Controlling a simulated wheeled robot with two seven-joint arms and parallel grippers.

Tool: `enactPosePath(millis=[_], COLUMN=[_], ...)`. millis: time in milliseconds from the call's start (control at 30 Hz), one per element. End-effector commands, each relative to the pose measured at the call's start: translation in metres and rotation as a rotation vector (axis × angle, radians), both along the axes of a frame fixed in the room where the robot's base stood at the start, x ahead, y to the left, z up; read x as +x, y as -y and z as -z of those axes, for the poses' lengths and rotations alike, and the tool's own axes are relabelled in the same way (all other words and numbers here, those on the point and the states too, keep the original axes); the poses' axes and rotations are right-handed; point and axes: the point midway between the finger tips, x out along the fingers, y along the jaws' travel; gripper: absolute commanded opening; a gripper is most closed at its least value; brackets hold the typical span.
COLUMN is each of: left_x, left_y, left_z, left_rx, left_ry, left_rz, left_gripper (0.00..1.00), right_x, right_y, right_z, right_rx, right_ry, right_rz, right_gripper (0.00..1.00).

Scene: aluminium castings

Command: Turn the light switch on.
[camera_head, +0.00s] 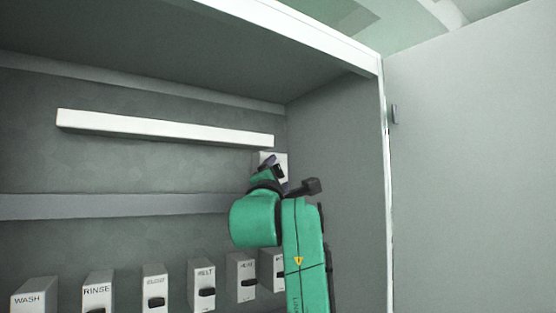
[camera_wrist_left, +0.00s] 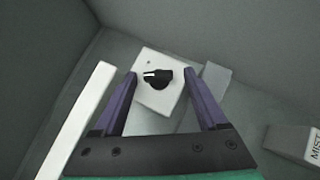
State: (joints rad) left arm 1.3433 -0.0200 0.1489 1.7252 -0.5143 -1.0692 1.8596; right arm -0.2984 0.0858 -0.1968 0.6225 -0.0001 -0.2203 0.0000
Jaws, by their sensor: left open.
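The light switch is a white box (camera_wrist_left: 150,96) with a black rotary knob (camera_wrist_left: 158,78) that has a pale pointer mark facing left in the left wrist view. In the head view the white box (camera_head: 282,157) sits on the back wall near the right corner, mostly hidden behind my gripper. My left gripper (camera_head: 273,163) is at the switch. In the left wrist view its two purple fingers (camera_wrist_left: 160,75) are open, one on each side of the knob. I cannot tell whether they touch it. My right gripper is not in view.
A long white bar (camera_head: 165,128) runs along the back wall, its right end close to the switch. Below stand several labelled white boxes with black knobs, including WASH (camera_head: 33,298) and RINSE (camera_head: 98,291). The cabinet's side wall (camera_head: 335,150) is close on the right.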

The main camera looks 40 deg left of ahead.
Motion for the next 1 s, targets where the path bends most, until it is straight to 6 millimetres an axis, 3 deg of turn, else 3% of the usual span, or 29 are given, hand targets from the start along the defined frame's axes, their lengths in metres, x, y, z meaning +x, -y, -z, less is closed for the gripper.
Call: enactPosePath(millis=[267, 300, 500, 1000], left_x=[0.0046, 0.0045, 0.0043, 0.0031], left_y=[-0.0029, -0.0029, -0.0027, -0.0027], left_z=[-0.0008, -0.0008, -0.0009, -0.0031], left_rx=[0.001, 0.001, 0.001, 0.030], left_ry=[0.001, 0.001, 0.001, -0.097], left_rz=[0.001, 0.001, 0.001, 0.001], left_gripper=[0.75, 0.71, 0.00, 0.00], right_x=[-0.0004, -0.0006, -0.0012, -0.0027], right_y=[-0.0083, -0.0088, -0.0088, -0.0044], right_z=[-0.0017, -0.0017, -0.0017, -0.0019], right_rx=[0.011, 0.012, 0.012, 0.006], right_ry=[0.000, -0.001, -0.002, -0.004], right_rz=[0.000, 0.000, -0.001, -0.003], right_gripper=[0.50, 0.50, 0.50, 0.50])
